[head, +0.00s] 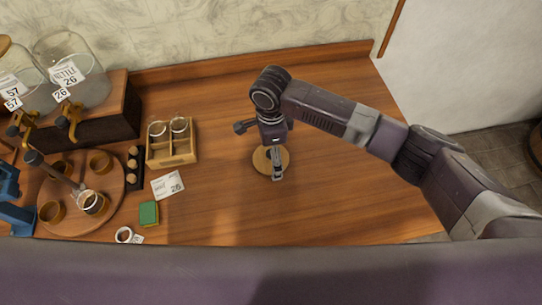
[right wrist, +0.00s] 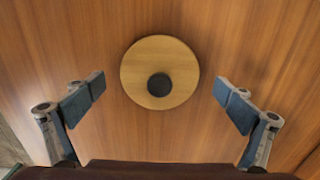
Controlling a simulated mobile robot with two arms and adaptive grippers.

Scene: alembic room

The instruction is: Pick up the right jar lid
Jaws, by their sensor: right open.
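The jar lid is a round light-wood disc (head: 261,160) with a dark round knob on top. It lies flat on the wooden counter, and the right wrist view shows the whole lid (right wrist: 135,72) from above. My right gripper (head: 277,174) is above the lid and hides part of it in the head view. In the right wrist view its two fingers are spread wide and empty, one on each side of the lid and apart from it.
Left of the lid stand a wooden rack (head: 172,152) with small glasses, a paper card (head: 168,185), a green sponge-like block (head: 149,213) and a round wooden tray (head: 72,222) with cups. Large glass jars (head: 84,78) stand behind. The counter (head: 330,205) around the lid is clear.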

